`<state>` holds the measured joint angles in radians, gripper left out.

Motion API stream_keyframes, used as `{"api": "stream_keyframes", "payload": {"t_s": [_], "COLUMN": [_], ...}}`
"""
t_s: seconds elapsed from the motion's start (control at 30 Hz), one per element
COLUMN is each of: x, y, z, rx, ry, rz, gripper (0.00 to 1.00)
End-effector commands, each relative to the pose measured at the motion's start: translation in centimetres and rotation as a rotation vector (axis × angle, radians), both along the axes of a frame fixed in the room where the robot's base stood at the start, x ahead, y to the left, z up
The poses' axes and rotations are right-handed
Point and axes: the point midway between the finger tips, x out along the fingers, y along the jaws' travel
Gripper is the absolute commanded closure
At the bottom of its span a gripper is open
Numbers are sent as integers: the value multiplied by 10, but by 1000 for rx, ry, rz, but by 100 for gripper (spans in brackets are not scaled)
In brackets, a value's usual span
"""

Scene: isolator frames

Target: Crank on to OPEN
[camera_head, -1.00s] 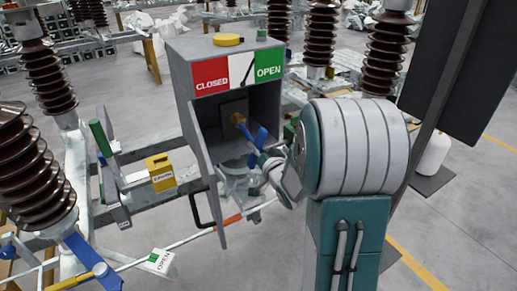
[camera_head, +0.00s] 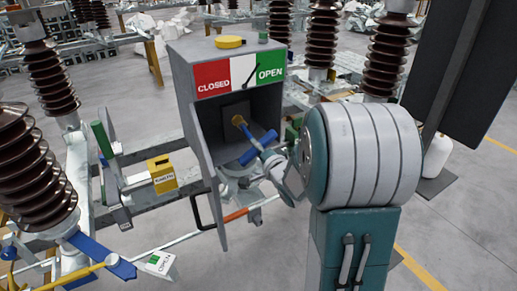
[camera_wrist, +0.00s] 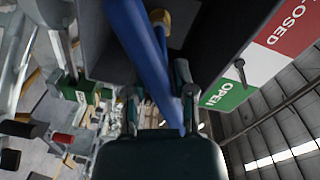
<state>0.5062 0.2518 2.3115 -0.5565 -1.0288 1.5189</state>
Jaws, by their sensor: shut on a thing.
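The grey drive box (camera_head: 182,95) stands mid-picture with its door open. Its red, white and green plate reads CLOSED (camera_head: 212,80) and OPEN (camera_head: 270,68). The black pointer (camera_head: 251,72) slants from the white field to the edge of the green one. The blue crank (camera_head: 257,148) sits on a brass shaft (camera_head: 238,120) inside the box and slants across its opening. My gripper (camera_head: 274,163) is shut on the blue crank, partly hidden by my arm. In the wrist view the crank (camera_wrist: 160,50) runs between the fingers of my gripper (camera_wrist: 158,90).
The open door (camera_head: 207,175) with a black handle hangs at the left of the box. Brown ribbed insulators (camera_head: 52,80) stand at left and behind. A yellow padlock-like block (camera_head: 161,172) sits on the frame left of the box. A dark panel (camera_head: 470,60) stands at right.

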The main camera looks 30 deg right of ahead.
Motion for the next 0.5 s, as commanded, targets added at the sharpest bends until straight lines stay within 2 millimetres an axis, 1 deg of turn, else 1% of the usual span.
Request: {"api": "stream_keyframes", "payload": {"t_s": [0.03,0.17,0.33,0.5], "x": [1,1,2,2], "y": [4,4,2,2], "z": [3,5,9,11], "rx": [18,69,204,269], "ry": [-8,-10,-12,-14], "rz": [12,13,12,13], "gripper": [100,100,100,100]}}
